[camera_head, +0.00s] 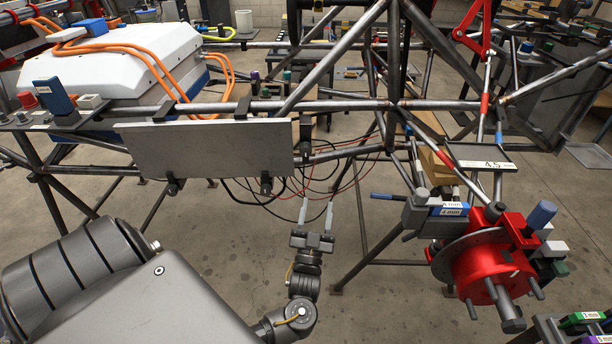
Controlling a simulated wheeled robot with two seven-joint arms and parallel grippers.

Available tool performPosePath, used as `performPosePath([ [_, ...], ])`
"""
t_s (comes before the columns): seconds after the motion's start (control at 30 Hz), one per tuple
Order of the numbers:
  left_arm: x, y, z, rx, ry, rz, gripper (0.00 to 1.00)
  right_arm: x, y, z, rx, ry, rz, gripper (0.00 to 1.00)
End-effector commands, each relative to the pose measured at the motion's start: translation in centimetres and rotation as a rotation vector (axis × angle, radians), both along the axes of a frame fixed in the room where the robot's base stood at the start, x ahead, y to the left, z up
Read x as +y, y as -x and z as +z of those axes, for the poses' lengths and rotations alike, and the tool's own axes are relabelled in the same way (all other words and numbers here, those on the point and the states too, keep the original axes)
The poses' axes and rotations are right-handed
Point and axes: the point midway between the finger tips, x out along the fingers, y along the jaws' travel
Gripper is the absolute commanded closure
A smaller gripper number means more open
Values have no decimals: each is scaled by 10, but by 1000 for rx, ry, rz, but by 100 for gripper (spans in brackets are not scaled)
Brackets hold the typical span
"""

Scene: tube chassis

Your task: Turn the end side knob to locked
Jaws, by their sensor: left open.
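A flat grey panel (205,150) hangs from the chassis tube. Small dark knob-like fittings sit at its lower edge, one at the left (172,186) and one at the right (266,185). Another dark fitting (305,130) is on the tube beside the panel's right end. I cannot tell which one is the end side knob, nor read any locked mark. My left gripper (316,210) points up and away, below and right of the panel's right end. Its two pale fingers are apart with nothing between them. It appears clear of the knobs. My right gripper is out of view.
Red and black cables (345,172) hang behind the left gripper. A red hub with a disc (490,270) stands at the right, with a blue-handled tool (385,196) near it. A white battery box (120,65) with orange cables sits at the upper left. Steel tubes cross the middle.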

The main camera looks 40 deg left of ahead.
Motion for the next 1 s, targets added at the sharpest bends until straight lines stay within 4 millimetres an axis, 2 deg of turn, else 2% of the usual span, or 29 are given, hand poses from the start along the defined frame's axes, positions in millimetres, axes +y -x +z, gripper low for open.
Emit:
performPosePath([
  [0.1, 5, 17, 30, -158, -6, 53, 51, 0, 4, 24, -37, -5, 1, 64],
  [0.2, 7, 27, 46, -227, -8, 82, 51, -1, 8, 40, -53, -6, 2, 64],
  [0.4, 9, 32, 56, -260, -9, 97, 51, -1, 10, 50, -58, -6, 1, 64],
  [0.57, 14, 26, 65, -261, -9, 96, 51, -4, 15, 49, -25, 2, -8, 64],
  [1.0, 49, -16, 118, -258, -10, 95, 51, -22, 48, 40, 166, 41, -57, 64],
])
